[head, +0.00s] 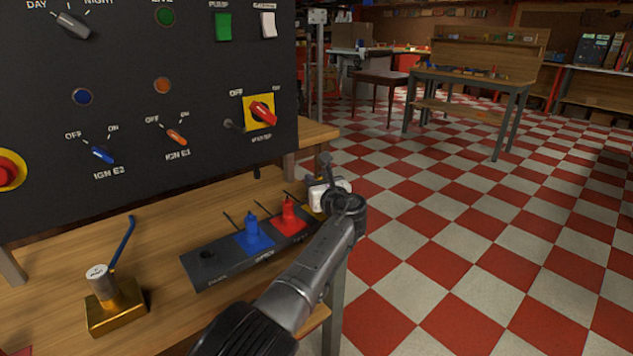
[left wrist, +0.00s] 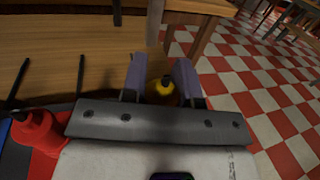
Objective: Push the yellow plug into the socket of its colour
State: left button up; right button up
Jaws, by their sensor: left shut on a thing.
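The dark socket strip (head: 225,272) lies on the wooden bench. A blue plug (head: 252,236) and a red plug (head: 289,217) stand upright on its blue and red squares. A bit of yellow square (head: 312,208) shows at the strip's far right end, mostly covered by my left gripper (head: 327,194). In the left wrist view my left gripper (left wrist: 161,78) is shut on the yellow plug (left wrist: 164,88), which sits between its two fingers. In the head view the yellow plug is hidden behind the gripper, so I cannot tell how deep it sits. My right gripper is out of view.
A black control panel (head: 130,130) with switches and knobs stands behind the strip. A brass block with a blue lever (head: 116,303) stands at the left on the bench (head: 70,260). The strip's left socket (head: 208,254) holds no coloured plug. Open checkered floor lies right.

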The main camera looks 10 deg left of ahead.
pick_arm(q)
jog(key=shift+f+b, duration=0.4)
jog(key=shift+f, duration=0.05)
jog(key=shift+f+b, duration=0.6)
jog(key=shift+f, duration=0.1)
jog(key=o, duration=1)
